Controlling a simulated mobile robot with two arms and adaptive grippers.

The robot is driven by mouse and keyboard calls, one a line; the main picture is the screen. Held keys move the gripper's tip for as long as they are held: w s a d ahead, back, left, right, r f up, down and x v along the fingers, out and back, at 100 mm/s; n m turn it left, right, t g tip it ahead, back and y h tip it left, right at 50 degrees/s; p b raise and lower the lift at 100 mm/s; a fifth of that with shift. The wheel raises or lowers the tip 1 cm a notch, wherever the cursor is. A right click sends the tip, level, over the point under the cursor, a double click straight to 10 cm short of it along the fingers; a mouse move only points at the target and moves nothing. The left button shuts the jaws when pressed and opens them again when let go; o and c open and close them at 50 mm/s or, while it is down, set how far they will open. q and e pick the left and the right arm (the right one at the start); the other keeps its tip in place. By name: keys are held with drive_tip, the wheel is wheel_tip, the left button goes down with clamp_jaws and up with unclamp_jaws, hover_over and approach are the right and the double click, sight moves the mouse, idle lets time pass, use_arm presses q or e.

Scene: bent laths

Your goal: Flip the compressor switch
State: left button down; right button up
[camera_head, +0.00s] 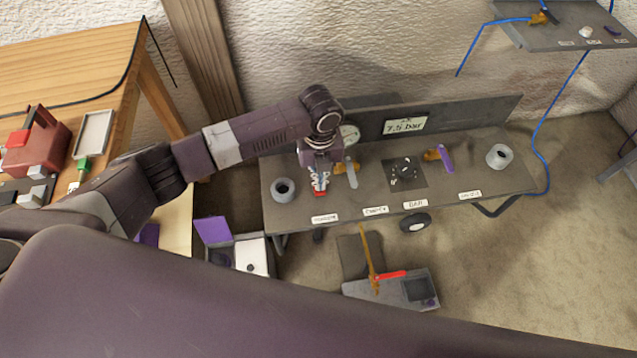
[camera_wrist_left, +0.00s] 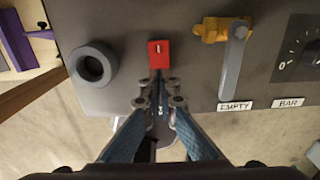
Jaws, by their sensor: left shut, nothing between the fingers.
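The compressor is a grey panel unit (camera_head: 462,202) standing low in front of the wall. Its red switch (camera_wrist_left: 159,47) carries a white line mark and shows just beyond my left fingertips in the wrist view. In the head view the red switch (camera_head: 320,191) is at the panel's left part, partly hidden by my gripper. My left gripper (camera_head: 317,177) points down at it, shut and empty. In the wrist view the fingertips (camera_wrist_left: 158,82) meet at the switch's lower edge, covering what lies below; I cannot tell whether they touch. My right gripper is not in view.
Left of the switch is a round grey socket (camera_wrist_left: 93,64). Right are a grey lever on a brass valve (camera_wrist_left: 232,65) above an EMPTY label, and a dial (camera_wrist_left: 300,55). A wooden table (camera_head: 75,60) stands left. A grey box with a red handle (camera_head: 385,288) lies on the floor.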

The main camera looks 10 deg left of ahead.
use_arm(q)
drive_tip(key=shift+f, duration=0.15)
idle(0.4)
drive_tip(key=shift+f+b, duration=0.6)
drive_tip(key=shift+f, duration=0.35)
idle(0.3)
drive_tip(key=shift+r, duration=0.1)
wheel_tip(320, 180, up, 7)
drive_tip(key=p, duration=0.7)
idle(0.4)
